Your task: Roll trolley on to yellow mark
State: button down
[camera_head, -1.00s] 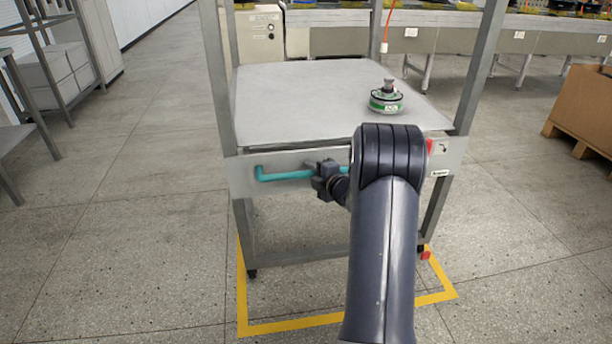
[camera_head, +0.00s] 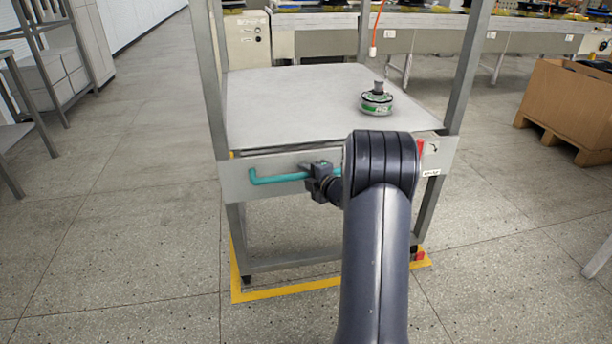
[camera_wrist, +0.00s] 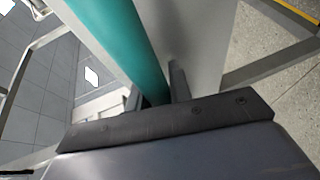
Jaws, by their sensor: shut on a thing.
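The grey metal trolley (camera_head: 290,110) stands in front of me, with a teal handle bar (camera_head: 275,179) across its near side. My gripper (camera_head: 318,181) is shut on the handle bar, near its middle; my arm hides the bar's right part. In the wrist view the teal handle (camera_wrist: 128,45) runs between the fingers of my gripper (camera_wrist: 158,100). The yellow floor mark (camera_head: 285,291) is an outline whose near edge shows just in front of the trolley's near feet. Its left side is mostly hidden behind the trolley leg, and its far part is hidden.
A green and grey hub motor (camera_head: 377,101) sits on the trolley top. A cardboard box (camera_head: 570,100) on a pallet stands at the right. Metal shelving (camera_head: 50,70) is at the left, and a conveyor (camera_head: 420,40) runs behind. Floor left of the trolley is clear.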

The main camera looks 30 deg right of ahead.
jog(key=shift+s+f, duration=0.2)
jog(key=shift+f, duration=0.05)
jog(key=c, duration=1.6)
grip_release()
jog(key=shift+s+r, duration=0.1)
jog(key=shift+r, duration=0.05)
jog(key=shift+o, duration=0.2)
jog(key=p+v, duration=0.2)
jog(key=v, duration=0.8)
jog(key=shift+s+p, duration=0.35)
jog(key=shift+s, duration=0.05)
